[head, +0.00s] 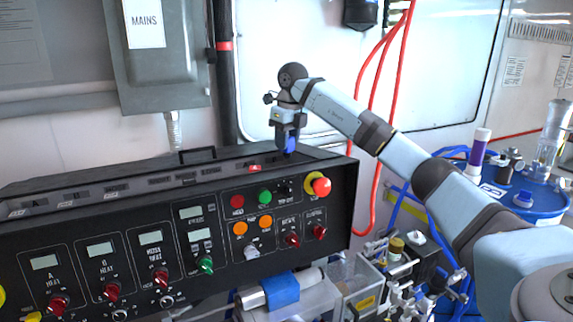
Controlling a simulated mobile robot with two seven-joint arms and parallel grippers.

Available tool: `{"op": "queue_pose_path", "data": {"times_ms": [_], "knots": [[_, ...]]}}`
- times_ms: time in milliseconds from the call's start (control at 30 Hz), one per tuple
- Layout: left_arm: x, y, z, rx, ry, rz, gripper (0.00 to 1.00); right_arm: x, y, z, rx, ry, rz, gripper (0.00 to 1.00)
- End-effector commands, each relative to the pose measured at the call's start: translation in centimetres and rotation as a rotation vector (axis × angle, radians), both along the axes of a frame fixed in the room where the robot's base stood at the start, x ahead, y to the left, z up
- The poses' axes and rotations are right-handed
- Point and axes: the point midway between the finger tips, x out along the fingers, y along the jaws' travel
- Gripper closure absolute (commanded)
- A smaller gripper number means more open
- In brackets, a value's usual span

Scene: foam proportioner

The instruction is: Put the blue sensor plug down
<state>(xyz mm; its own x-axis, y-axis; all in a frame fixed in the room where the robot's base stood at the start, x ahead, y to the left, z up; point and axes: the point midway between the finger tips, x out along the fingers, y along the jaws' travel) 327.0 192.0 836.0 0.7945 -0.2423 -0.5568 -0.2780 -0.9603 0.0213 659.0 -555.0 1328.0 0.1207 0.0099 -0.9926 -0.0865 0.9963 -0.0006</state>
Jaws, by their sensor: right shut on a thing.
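My right gripper (289,138) points down over the top of the black control console (130,186), near its right end. It is shut on the blue sensor plug (291,145), which shows between and below the fingers. The plug's lower end is close to the console top; I cannot tell whether it touches. My left gripper is not in view.
The console front carries several knobs, displays and a red emergency button (321,186). A grey MAINS box (157,55) and red hoses (372,120) are behind. A blue drum (530,200) stands at right. Pumps and fittings crowd the lower right.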

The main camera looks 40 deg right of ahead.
Motion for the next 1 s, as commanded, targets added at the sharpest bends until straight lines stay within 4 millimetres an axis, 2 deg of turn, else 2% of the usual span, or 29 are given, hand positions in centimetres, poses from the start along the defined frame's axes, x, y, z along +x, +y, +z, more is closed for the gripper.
{"op": "queue_pose_path", "data": {"times_ms": [100,367,533,1000], "knots": [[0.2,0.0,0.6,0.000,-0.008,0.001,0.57,0.0,0.0,-2.0,0.000,0.002,0.001,0.90],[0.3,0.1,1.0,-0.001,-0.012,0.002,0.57,0.0,0.0,-4.0,0.000,0.001,0.001,0.90],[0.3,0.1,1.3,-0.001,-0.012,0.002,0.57,-0.1,0.0,-6.4,0.001,0.001,0.000,0.90],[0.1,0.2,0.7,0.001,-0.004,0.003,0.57,0.0,0.0,-7.3,0.000,-0.001,0.001,0.90]]}}
